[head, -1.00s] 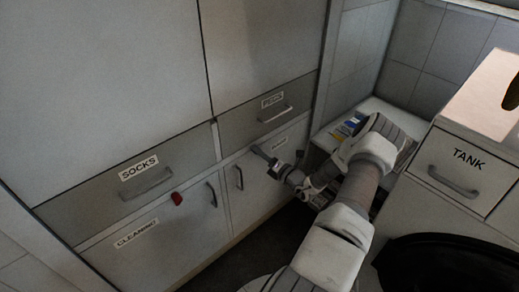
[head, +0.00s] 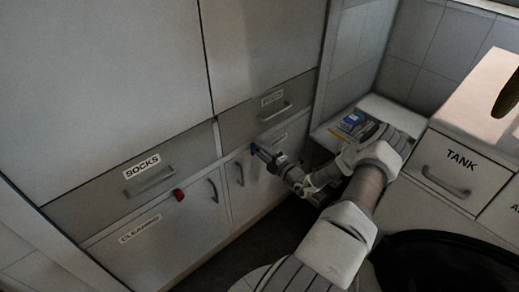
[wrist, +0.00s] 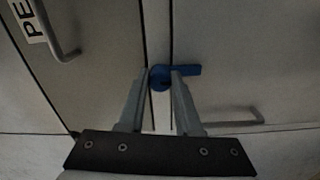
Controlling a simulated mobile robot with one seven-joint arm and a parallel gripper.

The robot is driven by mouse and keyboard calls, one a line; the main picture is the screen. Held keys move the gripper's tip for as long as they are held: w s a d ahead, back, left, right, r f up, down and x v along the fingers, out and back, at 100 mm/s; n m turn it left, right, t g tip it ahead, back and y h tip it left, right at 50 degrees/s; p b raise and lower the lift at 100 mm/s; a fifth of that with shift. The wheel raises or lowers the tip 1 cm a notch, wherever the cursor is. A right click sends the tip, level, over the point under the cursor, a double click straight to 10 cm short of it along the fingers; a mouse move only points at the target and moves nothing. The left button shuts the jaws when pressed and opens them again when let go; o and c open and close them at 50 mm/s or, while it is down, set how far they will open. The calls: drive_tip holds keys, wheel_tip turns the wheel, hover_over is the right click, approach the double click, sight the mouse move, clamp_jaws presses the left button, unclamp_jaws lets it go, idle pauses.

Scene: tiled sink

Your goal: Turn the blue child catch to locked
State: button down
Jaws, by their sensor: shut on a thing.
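The blue child catch (wrist: 159,79) sits at the seam between panels in the wrist view. It has a round hub, and its lever points to the right, past my right finger. My gripper (wrist: 164,74) is shut on the hub, with one finger on each side. In the head view the blue catch (head: 254,148) shows as a small blue spot at the tip of my gripper (head: 262,153), beside the upper drawer front. The fingers partly hide it there.
A red catch (head: 178,195) sits below the SOCKS drawer (head: 100,197). Door handles (head: 239,174) stand out close to my gripper. A side shelf (head: 385,108) holds small coloured items. A TANK drawer (head: 452,172) and a black basin (head: 440,265) lie to the right.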

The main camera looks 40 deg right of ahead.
idle(0.3)
drive_tip(key=c, duration=0.6)
unclamp_jaws()
